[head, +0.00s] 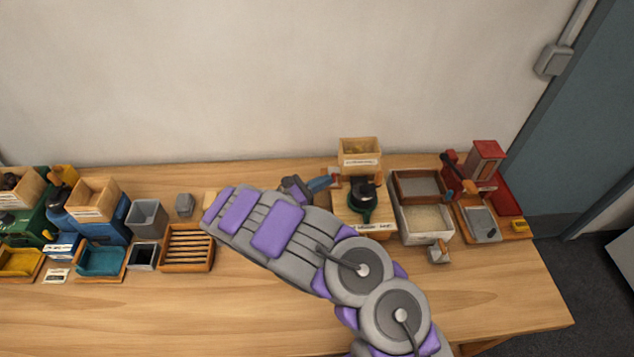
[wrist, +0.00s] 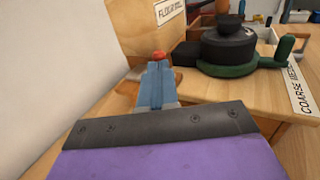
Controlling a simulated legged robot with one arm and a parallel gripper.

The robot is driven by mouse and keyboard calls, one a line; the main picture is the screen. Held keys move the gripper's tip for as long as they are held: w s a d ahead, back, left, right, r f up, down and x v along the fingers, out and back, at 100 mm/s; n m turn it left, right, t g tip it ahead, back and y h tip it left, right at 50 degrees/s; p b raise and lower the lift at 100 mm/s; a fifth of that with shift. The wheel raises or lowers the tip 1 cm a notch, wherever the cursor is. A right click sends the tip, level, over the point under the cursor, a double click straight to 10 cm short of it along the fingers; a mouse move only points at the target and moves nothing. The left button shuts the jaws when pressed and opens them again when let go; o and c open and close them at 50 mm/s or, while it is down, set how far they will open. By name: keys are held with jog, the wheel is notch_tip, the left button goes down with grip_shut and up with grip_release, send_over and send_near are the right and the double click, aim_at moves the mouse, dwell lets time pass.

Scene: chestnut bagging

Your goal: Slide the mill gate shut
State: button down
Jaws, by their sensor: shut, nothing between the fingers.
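The mill (head: 363,196) has a dark round body on a green base and stands on a wooden block labelled "COARSE MEAL". It also shows at the upper right of the wrist view (wrist: 228,48). My gripper (head: 326,182) is at the block's left side, its blue fingers (wrist: 157,72) shut with nothing between them. A small red knob (wrist: 159,56) shows just beyond the fingertips, close to the block's edge. I cannot tell whether the fingers touch it. I cannot make out the gate itself or how far it is open; the fingers may hide part of it.
A wooden flour bin (head: 359,152) stands behind the mill. Right of the mill are a sifting tray (head: 425,222) and a red machine (head: 486,160). At left are a slatted rack (head: 187,248) and a blue machine (head: 93,214). The table's front (head: 200,315) is clear.

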jog(key=shift+s+d, duration=0.1)
jog(key=shift+d, duration=0.05)
jog(key=p+v, duration=0.2)
jog(key=v, duration=1.5)
jog(key=shift+a+f, duration=0.15)
jog(key=shift+a, duration=0.35)
jog(key=shift+d, duration=0.2)
jog(key=shift+a, duration=0.1)
dwell(0.4)
